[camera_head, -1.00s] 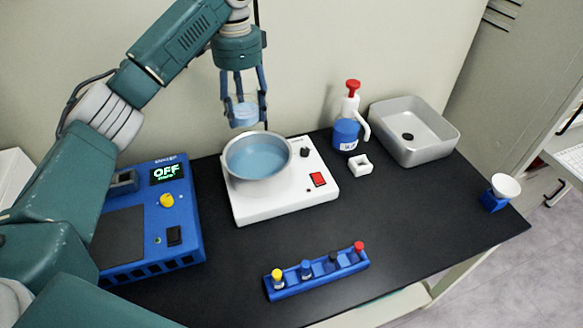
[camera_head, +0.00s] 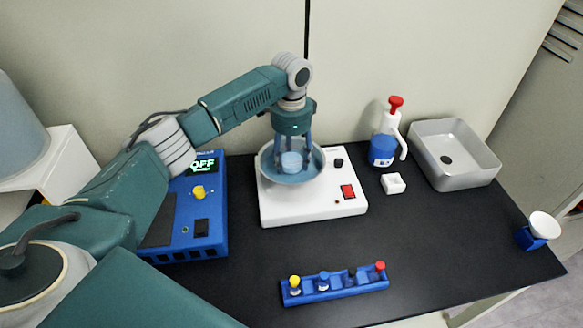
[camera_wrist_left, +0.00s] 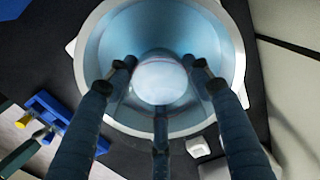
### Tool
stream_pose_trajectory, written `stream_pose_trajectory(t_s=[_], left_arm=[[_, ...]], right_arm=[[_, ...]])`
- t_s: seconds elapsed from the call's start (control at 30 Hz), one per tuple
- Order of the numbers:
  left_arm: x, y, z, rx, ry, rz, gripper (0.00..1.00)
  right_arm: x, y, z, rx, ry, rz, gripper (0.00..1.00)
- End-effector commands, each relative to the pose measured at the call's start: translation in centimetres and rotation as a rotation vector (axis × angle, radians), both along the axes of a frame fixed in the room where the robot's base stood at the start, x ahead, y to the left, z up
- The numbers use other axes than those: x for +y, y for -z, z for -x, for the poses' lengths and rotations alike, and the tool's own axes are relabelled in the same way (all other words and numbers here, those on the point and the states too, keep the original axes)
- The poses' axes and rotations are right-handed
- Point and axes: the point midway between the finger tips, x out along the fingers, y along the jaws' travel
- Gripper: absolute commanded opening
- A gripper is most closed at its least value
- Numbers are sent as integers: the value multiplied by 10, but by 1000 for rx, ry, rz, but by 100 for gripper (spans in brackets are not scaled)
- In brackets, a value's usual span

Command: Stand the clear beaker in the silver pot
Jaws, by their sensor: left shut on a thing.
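The silver pot (camera_head: 268,162) sits on the white hot plate and holds blue liquid. My left gripper (camera_head: 291,150) points down into the pot from above and is shut on the clear beaker (camera_head: 291,162). The beaker looks upright inside the pot's rim; whether its base touches the pot's bottom cannot be told. In the left wrist view the beaker (camera_wrist_left: 160,78) shows from above between the gripper's fingers (camera_wrist_left: 160,90), with the pot's rim (camera_wrist_left: 236,50) around it. My right gripper is not in view.
The white hot plate (camera_head: 315,205) has a red switch. A blue device reading OFF (camera_head: 205,215) stands left. A tube rack (camera_head: 335,286) lies in front. A red-topped bottle (camera_head: 385,150), a small white block (camera_head: 393,183) and a grey sink (camera_head: 455,155) are right. The black bench (camera_head: 430,240) is clear at front right.

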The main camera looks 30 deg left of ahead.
Motion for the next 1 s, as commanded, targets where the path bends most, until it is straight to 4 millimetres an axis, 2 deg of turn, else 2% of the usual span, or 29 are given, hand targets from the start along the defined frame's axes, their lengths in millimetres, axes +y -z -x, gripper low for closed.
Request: stream_pose_trajectory(t_s=[0.33,0.77,0.8,0.87,1.0], left_arm=[[0,41,0,1,0,1,20],[0,47,0,-1,0,1,20],[0,47,0,0,0,0,57],[0,47,0,0,0,0,69],[0,47,0,0,0,0,70]], right_arm=[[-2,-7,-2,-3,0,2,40],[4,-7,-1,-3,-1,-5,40],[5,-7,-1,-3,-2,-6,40],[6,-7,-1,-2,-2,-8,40],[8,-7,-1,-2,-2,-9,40]])
